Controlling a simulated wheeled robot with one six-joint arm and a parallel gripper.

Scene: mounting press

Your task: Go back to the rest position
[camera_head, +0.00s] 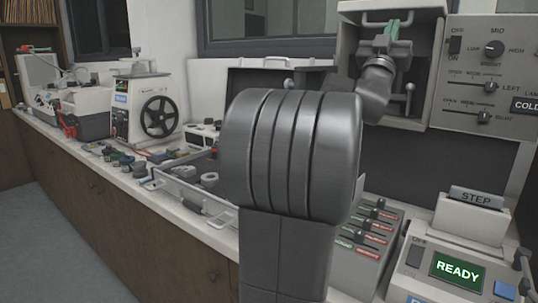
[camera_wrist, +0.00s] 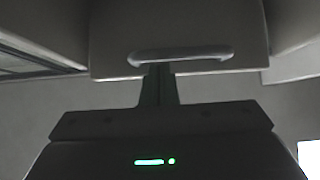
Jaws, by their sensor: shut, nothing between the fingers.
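My gripper (camera_wrist: 158,70) is shut and empty. In the wrist view its fingers form one narrow dark strip, with a green light on the gripper body below. The fingertips appear just at the lower edge of a pale bar handle (camera_wrist: 205,54) on a flat panel (camera_wrist: 180,25). I cannot tell whether they touch it. In the head view my wrist reaches up at the open-fronted grey box (camera_head: 424,100) at upper right. My large grey arm joint fills the middle and hides part of the bench.
A switch panel (camera_head: 490,75) is right of the box. A unit with a READY screen (camera_head: 458,269) and a row of levers (camera_head: 372,232) sit below. A metal tray (camera_head: 183,193) and a machine with a black handwheel (camera_head: 160,116) stand left. The floor (camera_head: 50,240) at left is clear.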

